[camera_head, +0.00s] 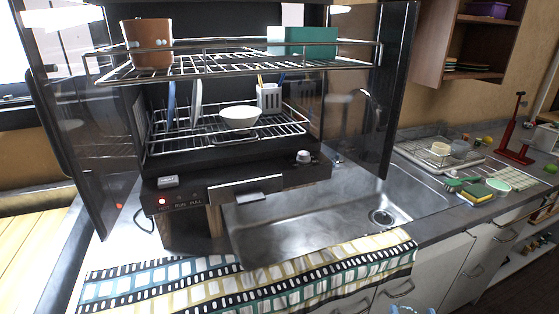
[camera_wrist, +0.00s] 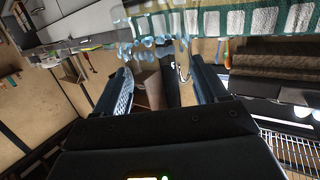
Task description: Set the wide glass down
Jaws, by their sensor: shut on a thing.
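The wide glass (camera_wrist: 150,48) is clear with pale blue dots and shows at the fingertips in the wrist view. My gripper (camera_wrist: 160,72) is shut on it, with one dark finger on each side. The glass is see-through, so its full outline is hard to make out. A patterned towel shows through and behind it. In the head view, a small pale blue piece (camera_head: 408,309) shows at the bottom edge and looks like part of the glass. My gripper is not in that view.
The patterned towel (camera_head: 250,285) lies along the counter's front edge, before the steel sink (camera_head: 310,215). A dish rack (camera_head: 230,128) with a white bowl (camera_head: 239,118) stands in the open cabinet. At right, a tray (camera_head: 415,155), sponge (camera_head: 476,193) and red stand (camera_head: 516,140) occupy the counter.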

